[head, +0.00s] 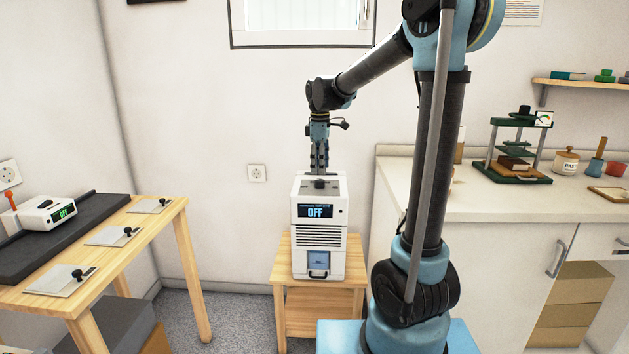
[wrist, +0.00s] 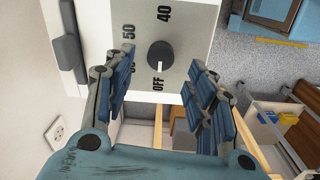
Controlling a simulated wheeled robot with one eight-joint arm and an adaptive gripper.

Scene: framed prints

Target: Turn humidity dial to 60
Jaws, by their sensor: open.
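The display (head: 315,212) on the front reads OFF. My gripper (head: 319,170) points down just above the device's top. In the wrist view its open fingers (wrist: 160,68) stand apart on either side of the knob, with visible gaps; I cannot tell their exact height relative to it.
The humidifier stands on a small wooden stand (head: 320,305) against the wall. A wooden table (head: 150,228) with a small device reading OFF is at left. A counter (head: 480,203) with a press and jars is at right. A dark raised part (wrist: 68,52) sits beside the dial.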

